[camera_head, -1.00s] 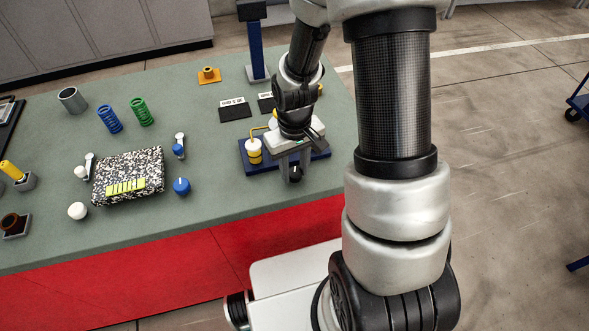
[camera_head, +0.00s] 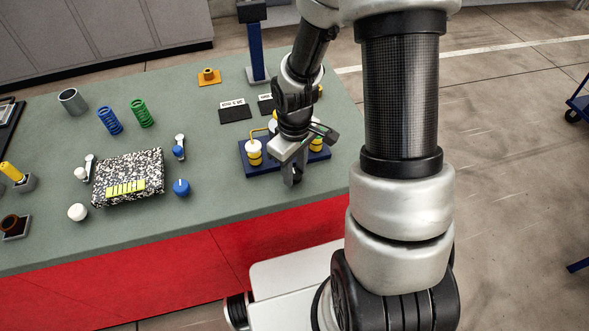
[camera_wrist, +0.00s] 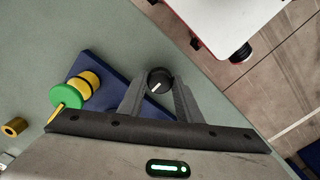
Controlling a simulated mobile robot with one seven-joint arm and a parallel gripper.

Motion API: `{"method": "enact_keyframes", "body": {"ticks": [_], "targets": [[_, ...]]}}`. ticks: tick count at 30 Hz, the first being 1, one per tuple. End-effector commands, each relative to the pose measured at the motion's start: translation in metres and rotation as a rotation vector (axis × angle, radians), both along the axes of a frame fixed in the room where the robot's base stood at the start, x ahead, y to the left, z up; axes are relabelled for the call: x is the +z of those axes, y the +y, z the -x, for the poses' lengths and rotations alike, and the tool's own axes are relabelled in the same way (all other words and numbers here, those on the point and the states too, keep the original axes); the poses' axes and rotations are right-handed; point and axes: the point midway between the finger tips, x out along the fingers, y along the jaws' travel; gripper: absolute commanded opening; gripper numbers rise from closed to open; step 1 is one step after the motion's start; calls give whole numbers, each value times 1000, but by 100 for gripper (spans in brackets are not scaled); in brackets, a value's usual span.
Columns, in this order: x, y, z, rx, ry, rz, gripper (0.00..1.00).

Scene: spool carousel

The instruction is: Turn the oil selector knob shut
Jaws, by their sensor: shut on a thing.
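The selector knob (camera_wrist: 159,80) is round and black with a short white pointer line, at the edge of a blue base plate (camera_head: 261,168). In the wrist view it sits between the two grey fingers of my gripper (camera_wrist: 158,88), which is shut on it. The pointer line is slanted in that view. In the head view my gripper (camera_head: 292,178) points down at the plate's front edge, and its fingers hide the knob. The plate also shows in the wrist view (camera_wrist: 82,66).
A yellow and white cylinder (camera_head: 254,152) with a yellow pipe stands on the plate, left of my gripper. A green-capped yellow piece (camera_wrist: 66,96) is close by in the wrist view. A blue ball knob (camera_head: 181,187) and speckled block (camera_head: 128,172) lie further left on the green bench.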

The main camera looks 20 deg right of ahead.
Motion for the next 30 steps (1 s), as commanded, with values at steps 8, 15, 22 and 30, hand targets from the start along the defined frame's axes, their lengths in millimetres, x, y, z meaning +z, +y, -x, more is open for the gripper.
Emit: {"method": "enact_keyframes", "body": {"ticks": [8, 15, 22, 30], "targets": [[0, 0, 0, -1, -1, 0, 46], [0, 0, 0, -1, 0, 0, 49], [15, 0, -1, -3, -4, 0, 49], [76, -1, -2, -3, -8, 1, 49]]}}
